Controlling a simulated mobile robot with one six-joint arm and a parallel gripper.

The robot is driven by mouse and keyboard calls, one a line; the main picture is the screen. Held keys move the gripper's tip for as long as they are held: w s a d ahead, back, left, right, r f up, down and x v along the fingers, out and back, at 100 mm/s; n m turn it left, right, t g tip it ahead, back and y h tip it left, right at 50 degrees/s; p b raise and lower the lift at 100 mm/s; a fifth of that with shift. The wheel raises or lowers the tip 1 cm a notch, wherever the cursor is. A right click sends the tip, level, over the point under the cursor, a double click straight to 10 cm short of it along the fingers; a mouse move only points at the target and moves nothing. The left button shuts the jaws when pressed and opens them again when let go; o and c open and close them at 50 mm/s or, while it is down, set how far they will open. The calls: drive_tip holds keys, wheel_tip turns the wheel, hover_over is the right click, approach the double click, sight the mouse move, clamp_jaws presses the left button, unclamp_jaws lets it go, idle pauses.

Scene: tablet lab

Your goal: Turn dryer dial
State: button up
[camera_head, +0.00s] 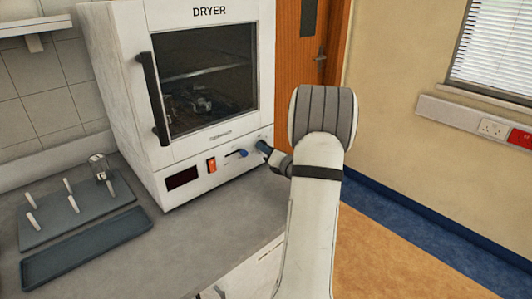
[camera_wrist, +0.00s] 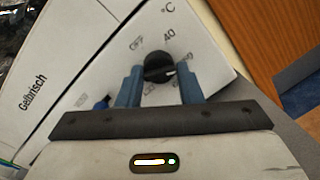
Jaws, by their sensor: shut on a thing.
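The dryer (camera_head: 205,95) is a white cabinet with a dark window, standing on the grey counter. Its dial is a round black knob (camera_wrist: 159,66) with a ridge across it, on the white front panel. Markings for OFF, 40 and °C show around it; others are blurred. The ridge lies nearly level, with a pale mark at its right end. My gripper (camera_wrist: 158,75) has one blue finger on each side of the dial and is shut on it. In the head view my gripper (camera_head: 264,149) is at the panel's right end and hides the dial.
An orange-red switch (camera_head: 212,165), a blue knob (camera_head: 243,153) and a dark display (camera_head: 182,178) sit left of the dial. A rack with white pegs (camera_head: 85,213) and a dark tray (camera_head: 85,249) lie on the counter. A wooden door (camera_head: 290,60) stands behind, right of the dryer.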

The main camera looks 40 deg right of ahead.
drive_tip(key=n+b, duration=0.2)
drive_tip(key=b, duration=0.1)
drive_tip(key=n+b, duration=0.1)
drive_tip(key=b, duration=0.2)
drive_tip(key=shift+f+n+t, duration=0.3)
drive_tip(key=shift+n, duration=0.1)
drive_tip(key=n+b, duration=0.3)
drive_tip(key=b, duration=0.3)
drive_tip(key=shift+n+b, duration=0.35)
drive_tip(key=shift+n, duration=0.05)
drive_tip(key=n+y+b, duration=0.1)
drive_tip(key=n+b, duration=0.3)
drive_tip(key=b, duration=0.2)
drive_tip(key=shift+d+f, duration=0.1)
drive_tip(key=n+b, duration=0.3)
drive_tip(key=b, duration=0.2)
drive_tip(key=n+y+b, duration=0.1)
drive_tip(key=n+b, duration=0.2)
drive_tip(key=b, duration=0.1)
drive_tip(key=shift+n+t+b, duration=0.3)
drive_tip(key=shift+n+b, duration=0.1)
drive_tip(key=n+b, duration=0.4)
drive_tip(key=b, duration=0.1)
drive_tip(key=shift+d+y, duration=0.1)
drive_tip(key=shift+y, duration=0.3)
drive_tip(key=shift+r+n+b, duration=0.2)
drive_tip(key=shift+n+b, duration=0.7)
drive_tip(key=shift+n, duration=0.2)
drive_tip(key=o, duration=0.9)
drive_tip(key=shift+r, duration=0.1)
